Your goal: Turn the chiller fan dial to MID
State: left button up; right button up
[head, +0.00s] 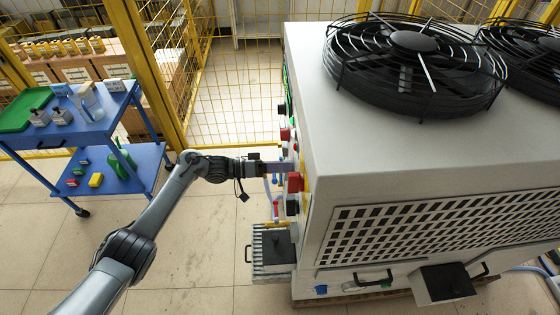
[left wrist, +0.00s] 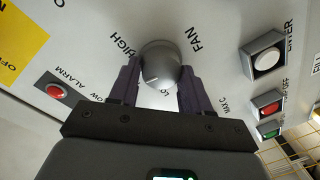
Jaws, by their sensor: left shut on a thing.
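The chiller (head: 400,150) is the large off-white cabinet in the head view, with its control panel on the left side. The fan dial (left wrist: 160,62) is a round grey knob in the left wrist view, with FAN printed to its upper right and HIGH to its left. A label starting with LO shows partly below it; I see no MID label. A small pale mark is on the knob's lower part. My left gripper (head: 284,167) reaches the panel from the left, its purple fingers shut on the dial from both sides. My right gripper is not in view.
A red alarm light (left wrist: 55,91), a white enter button (left wrist: 266,58) and a red button (left wrist: 268,103) flank the dial. A blue trolley (head: 85,125) stands at the left by the yellow fence (head: 165,80). The floor between is clear.

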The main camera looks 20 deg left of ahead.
pick_arm(q)
jog(key=shift+n+p, duration=0.3)
jog(key=shift+n, duration=0.6)
jog(key=o, duration=1.1)
jog(key=shift+c, duration=0.2)
jog(key=p+v, duration=0.1)
jog(key=v, duration=0.9)
jog(key=shift+a, duration=0.4)
jog(key=shift+s, duration=0.15)
